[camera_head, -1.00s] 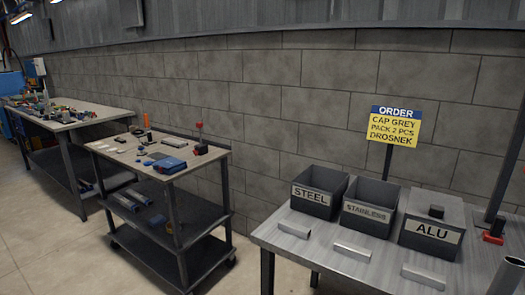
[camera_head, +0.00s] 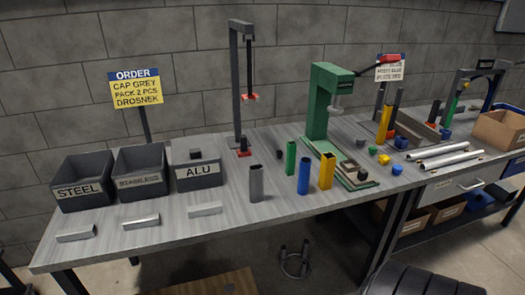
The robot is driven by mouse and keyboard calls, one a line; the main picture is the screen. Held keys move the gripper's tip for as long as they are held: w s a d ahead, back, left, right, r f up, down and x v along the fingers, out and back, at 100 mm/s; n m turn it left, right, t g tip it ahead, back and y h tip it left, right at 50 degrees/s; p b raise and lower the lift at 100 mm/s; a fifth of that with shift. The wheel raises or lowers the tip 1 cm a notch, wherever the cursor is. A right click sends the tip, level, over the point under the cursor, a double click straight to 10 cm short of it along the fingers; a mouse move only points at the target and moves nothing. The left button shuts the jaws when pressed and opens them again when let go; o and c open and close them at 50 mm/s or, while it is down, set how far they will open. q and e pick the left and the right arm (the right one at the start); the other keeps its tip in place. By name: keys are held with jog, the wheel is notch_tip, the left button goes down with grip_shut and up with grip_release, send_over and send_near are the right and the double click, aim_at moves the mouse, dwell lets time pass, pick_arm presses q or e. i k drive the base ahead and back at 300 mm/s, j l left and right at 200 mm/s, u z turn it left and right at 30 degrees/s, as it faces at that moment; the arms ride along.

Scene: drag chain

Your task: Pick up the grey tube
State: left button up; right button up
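The grey tube (camera_head: 256,183) stands upright on the workbench (camera_head: 185,237), near its front edge and right of the ALU bin. It has an open top. A green tube (camera_head: 291,158), a blue tube (camera_head: 304,176) and a yellow tube (camera_head: 327,171) stand upright to its right, apart from it. Neither of my grippers is in view.
Bins marked STEEL (camera_head: 78,191), STAINLESS (camera_head: 139,182) and ALU (camera_head: 198,172) stand at left, with short metal profiles in front. A green press (camera_head: 320,100) stands behind the coloured tubes. A stool (camera_head: 295,262) is under the bench. A dark rounded shape (camera_head: 425,280) fills the bottom right.

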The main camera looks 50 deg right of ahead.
aim_at(256, 172)
jog(key=l+z, duration=0.1)
jog(key=z, duration=1.35)
